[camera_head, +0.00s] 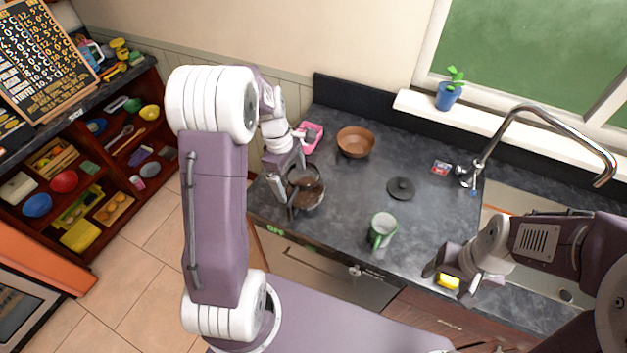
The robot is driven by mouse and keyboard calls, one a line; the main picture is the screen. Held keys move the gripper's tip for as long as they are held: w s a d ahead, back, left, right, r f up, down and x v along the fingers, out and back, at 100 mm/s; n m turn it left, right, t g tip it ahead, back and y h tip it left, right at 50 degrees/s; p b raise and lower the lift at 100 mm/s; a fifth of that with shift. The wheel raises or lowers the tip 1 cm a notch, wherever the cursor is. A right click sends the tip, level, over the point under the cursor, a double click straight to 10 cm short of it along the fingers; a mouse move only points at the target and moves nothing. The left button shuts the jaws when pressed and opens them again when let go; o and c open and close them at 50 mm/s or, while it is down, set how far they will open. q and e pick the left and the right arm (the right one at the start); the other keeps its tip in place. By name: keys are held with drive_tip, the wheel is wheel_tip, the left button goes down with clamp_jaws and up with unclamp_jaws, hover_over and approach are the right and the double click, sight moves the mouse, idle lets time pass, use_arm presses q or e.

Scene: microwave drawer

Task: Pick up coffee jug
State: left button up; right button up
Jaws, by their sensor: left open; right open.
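The coffee jug (309,197), a glass vessel with dark contents, stands on the dark countertop at its left end. My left gripper (286,195) is open at the jug's left side, with its fingers pointing down close to it. My wrist hides part of the jug's left edge, and I cannot tell whether the fingers touch it.
A green mug (382,230) stands right of the jug. A dark round lid (401,188), a brown bowl (355,141) and a pink container (312,137) sit further back. The sink with its tall faucet (540,115) is at the right. The counter's middle is mostly clear.

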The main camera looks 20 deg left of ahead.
sight(292, 197)
use_arm(q)
drive_tip(key=shift+s+a+n+p, duration=0.25)
drive_tip(key=shift+s+n+p, duration=0.1)
drive_tip(key=shift+s, duration=0.1)
wheel_tip(292, 197, down, 4)
drive_tip(key=shift+r+p, duration=0.25)
drive_tip(key=shift+p, duration=0.25)
drive_tip(key=shift+a+f, duration=0.1)
drive_tip(key=shift+f, duration=0.3)
drive_tip(key=f, duration=0.1)
drive_tip(key=f+p, duration=0.1)
drive_tip(key=f, duration=0.2)
drive_tip(key=shift+w+d+p, duration=0.1)
drive_tip(key=shift+d+p, duration=0.25)
drive_tip(key=shift+p, duration=0.05)
drive_tip(key=shift+w+a+f, duration=0.1)
drive_tip(key=shift+w+f, duration=0.05)
drive_tip(key=shift+f, duration=0.2)
drive_tip(key=c, duration=1.4)
drive_tip(key=shift+r, duration=0.1)
drive_tip(key=c, duration=0.6)
use_arm(e)
drive_tip(key=r, duration=0.4)
drive_tip(key=shift+w+d, duration=0.1)
drive_tip(key=shift+d, duration=0.1)
